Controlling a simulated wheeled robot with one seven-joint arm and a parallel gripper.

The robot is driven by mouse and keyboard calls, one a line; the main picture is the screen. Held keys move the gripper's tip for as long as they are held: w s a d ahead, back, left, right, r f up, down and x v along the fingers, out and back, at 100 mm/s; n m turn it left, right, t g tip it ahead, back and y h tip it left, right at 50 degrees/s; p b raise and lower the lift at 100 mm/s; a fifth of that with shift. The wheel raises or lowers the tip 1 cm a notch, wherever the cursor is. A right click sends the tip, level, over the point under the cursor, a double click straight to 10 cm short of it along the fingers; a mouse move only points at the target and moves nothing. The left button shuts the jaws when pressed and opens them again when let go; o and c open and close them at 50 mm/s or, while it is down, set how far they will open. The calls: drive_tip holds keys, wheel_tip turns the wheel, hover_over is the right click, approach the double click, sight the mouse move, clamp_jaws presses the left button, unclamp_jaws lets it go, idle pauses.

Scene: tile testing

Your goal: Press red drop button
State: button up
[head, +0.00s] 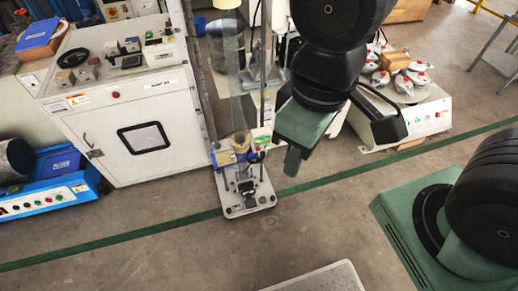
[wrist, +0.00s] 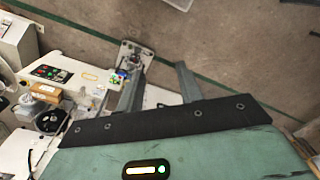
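A drop tester with a clear vertical tube and a white base plate (head: 236,207) stands on the floor, left of my gripper in the head view. A small panel (head: 262,143) with green on it sits at its right side; a red drop button is too small to make out. My gripper (head: 292,162) hangs in the air to the right of that panel, apart from it in the picture. In the wrist view the tester's base (wrist: 137,50) shows beyond the fingers. My gripper (wrist: 158,72) is open there, with a gap between its two fingers and nothing held.
A white cabinet machine (head: 108,132) with a red knob stands at left, beside a blue machine (head: 45,203). A white machine (head: 405,130) with a round carousel stands at right. A pale panel (head: 318,279) is at the bottom edge. Open floor lies in front.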

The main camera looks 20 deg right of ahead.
clamp_jaws()
idle(1.9)
